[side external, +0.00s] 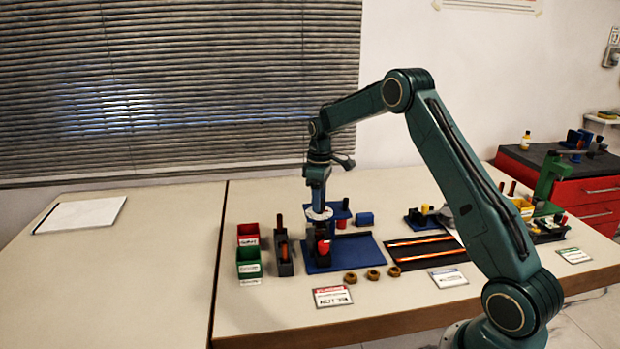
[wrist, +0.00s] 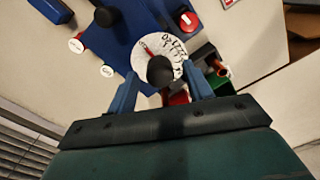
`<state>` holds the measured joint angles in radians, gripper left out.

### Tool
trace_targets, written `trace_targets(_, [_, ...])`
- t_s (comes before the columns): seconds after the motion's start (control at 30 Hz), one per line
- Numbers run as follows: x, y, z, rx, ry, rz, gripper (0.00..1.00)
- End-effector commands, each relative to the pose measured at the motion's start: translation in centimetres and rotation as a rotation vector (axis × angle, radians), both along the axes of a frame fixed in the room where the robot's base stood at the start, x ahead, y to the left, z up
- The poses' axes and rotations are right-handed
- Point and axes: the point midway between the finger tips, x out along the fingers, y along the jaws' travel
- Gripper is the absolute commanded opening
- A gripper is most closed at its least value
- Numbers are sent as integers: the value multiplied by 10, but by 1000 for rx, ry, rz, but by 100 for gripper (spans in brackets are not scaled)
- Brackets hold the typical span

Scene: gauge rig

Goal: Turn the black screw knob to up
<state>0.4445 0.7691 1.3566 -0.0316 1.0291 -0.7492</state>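The black screw knob (wrist: 160,71) stands at the middle of a white marked dial (wrist: 162,44) in the wrist view. A thin red mark on the dial lies up and left of the knob. The dial lettering is too small to read surely. My gripper (wrist: 160,76) has its two blue fingers on either side of the knob, with gaps between fingers and knob. In the side view my gripper (side external: 318,205) points down just over the white dial (side external: 316,214) on the blue rig (side external: 345,252); the knob is hidden there.
A red knob (side external: 323,247) sits low on the rig's front. Red (side external: 248,231) and green (side external: 249,254) bins and a dark holder (side external: 284,256) stand to the left. Several brown rings (side external: 372,274) lie in front. The left table is mostly clear.

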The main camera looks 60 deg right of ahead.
Motion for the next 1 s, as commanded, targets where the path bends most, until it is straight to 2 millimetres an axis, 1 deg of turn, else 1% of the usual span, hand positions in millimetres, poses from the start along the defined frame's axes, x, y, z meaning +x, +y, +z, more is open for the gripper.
trace_targets(0.27, [0, 0, 0, 1, 1, -2, 51])
trace_targets(0.47, [0, 0, 9, 1, 1, -2, 51])
trace_targets(0.67, [0, -1, 33, -1, -3, -2, 51])
trace_targets(1.0, [1, -2, 91, -1, -3, -1, 51])
